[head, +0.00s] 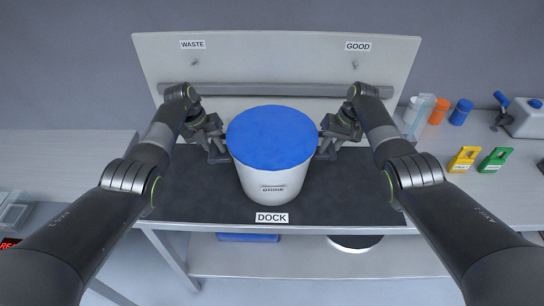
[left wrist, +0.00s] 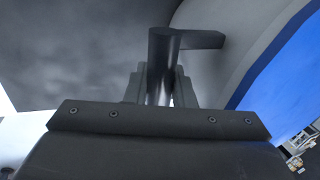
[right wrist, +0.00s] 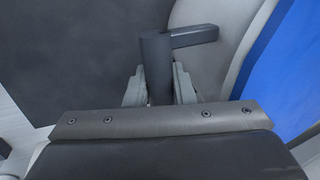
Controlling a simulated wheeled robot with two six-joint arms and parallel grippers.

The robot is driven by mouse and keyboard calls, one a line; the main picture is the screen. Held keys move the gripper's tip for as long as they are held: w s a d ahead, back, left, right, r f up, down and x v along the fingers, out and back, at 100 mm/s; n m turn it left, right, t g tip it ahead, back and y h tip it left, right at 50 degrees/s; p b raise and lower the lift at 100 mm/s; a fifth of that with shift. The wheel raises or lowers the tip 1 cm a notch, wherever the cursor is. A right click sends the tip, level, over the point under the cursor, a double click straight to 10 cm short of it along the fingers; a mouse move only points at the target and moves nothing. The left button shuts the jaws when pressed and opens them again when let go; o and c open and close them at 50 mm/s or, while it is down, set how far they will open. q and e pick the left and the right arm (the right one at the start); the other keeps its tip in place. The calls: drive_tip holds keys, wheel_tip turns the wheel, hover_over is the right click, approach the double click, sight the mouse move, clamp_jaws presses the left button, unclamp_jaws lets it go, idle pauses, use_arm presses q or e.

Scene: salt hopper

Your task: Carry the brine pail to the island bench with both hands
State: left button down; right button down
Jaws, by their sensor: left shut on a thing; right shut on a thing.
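The brine pail (head: 268,180) is a white tub with a blue top and a label on its front. It is upright over the dark mat (head: 350,205) behind the DOCK sign; I cannot tell whether it touches the mat. My left gripper (head: 222,146) is shut on the pail's left handle, a dark bar that shows in the left wrist view (left wrist: 163,60). My right gripper (head: 322,143) is shut on the right handle, which shows in the right wrist view (right wrist: 157,60). The island bench cannot be made out for certain in any view.
A pale back panel (head: 280,60) with WASTE and GOOD signs stands behind the pail. At right are an orange-capped jar (head: 438,112), a blue-capped jar (head: 460,112), a yellow tag (head: 463,159) and a green tag (head: 494,160). A lower shelf (head: 300,262) holds a blue item (head: 248,237).

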idle(0.9)
